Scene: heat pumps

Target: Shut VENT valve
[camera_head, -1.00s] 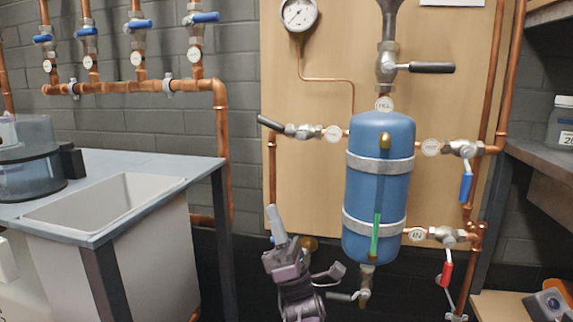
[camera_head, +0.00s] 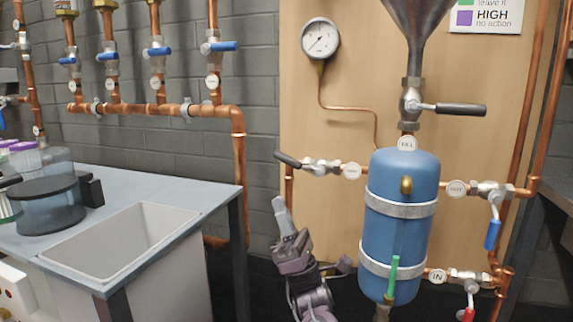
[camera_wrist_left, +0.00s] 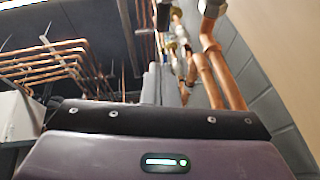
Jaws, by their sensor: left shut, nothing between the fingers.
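The valve on the upper left of the blue tank (camera_head: 402,225) has a metal body (camera_head: 322,167) and a black lever (camera_head: 287,159). Its round tag (camera_head: 351,172) is too small to read; no other tag reads VENT. The lever points left and slightly up, roughly along its short pipe. My left gripper (camera_head: 281,212) points up below this lever, with its fingers shut and empty, apart from the lever in the picture. The left wrist view shows my gripper housing and copper pipes beyond; I cannot make out the valve there. My right gripper is not in view.
The FILL valve (camera_head: 412,104) sits under a funnel (camera_head: 425,30). The OUT valve (camera_head: 492,190) and IN valve (camera_head: 467,278) are right of the tank. A gauge (camera_head: 320,39) hangs above on the wooden board. A sink bench (camera_head: 205,178) stands left of my left arm.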

